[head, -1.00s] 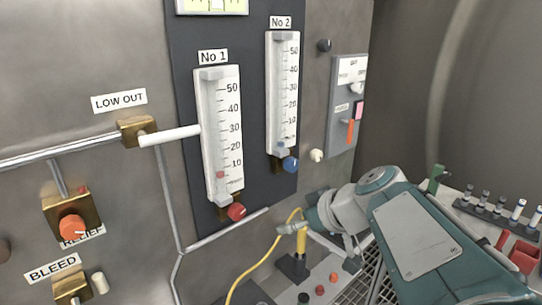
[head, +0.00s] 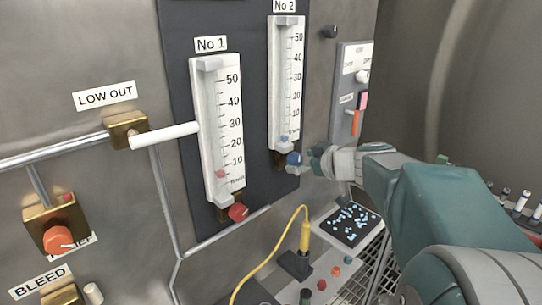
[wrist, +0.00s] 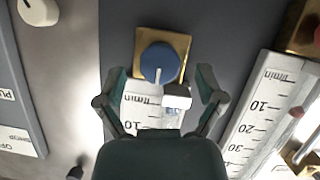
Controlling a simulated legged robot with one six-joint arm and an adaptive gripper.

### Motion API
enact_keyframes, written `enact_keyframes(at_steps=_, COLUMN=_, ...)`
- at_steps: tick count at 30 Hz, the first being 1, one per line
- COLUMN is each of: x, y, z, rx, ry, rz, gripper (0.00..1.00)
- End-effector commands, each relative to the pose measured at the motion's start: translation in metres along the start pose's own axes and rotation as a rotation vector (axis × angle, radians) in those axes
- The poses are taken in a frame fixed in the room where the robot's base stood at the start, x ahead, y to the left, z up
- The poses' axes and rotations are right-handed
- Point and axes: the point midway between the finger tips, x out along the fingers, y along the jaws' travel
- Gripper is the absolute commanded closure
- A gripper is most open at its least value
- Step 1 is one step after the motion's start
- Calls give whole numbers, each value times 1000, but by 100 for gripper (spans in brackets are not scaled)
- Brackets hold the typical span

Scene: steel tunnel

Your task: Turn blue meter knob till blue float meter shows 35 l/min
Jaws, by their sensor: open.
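The blue knob (head: 294,158) sits at the foot of the No 2 float meter (head: 287,85). Its blue float (head: 284,139) is near the bottom of the tube, below the 10 mark. My gripper (head: 308,161) is in front of the knob, slightly to its right in the head view. In the wrist view the blue knob (wrist: 158,60), with a pale pointer, lies on a brass block (wrist: 180,40). My gripper (wrist: 160,80) is open there, one finger on each side of the knob; contact cannot be told. My gripper's body hides much of the No 2 scale.
The No 1 meter (head: 221,125) with its red knob (head: 238,212) is close on the left. A grey switch panel (head: 350,110) is to the right. A yellow cable (head: 270,255) runs to a plug below. A dark tray with blue bits (head: 350,224) lies beneath my arm.

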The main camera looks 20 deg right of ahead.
Motion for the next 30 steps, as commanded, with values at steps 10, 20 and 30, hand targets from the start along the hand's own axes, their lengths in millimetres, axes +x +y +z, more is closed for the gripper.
enact_keyframes(at_steps=10, x=22, y=0, z=0, rx=-1, ry=0, rz=1, gripper=13)
enact_keyframes(at_steps=20, x=22, y=0, z=0, rx=-1, ry=0, rz=0, gripper=93)
enact_keyframes(at_steps=30, x=22, y=0, z=0, rx=13, ry=0, rz=-6, gripper=95)
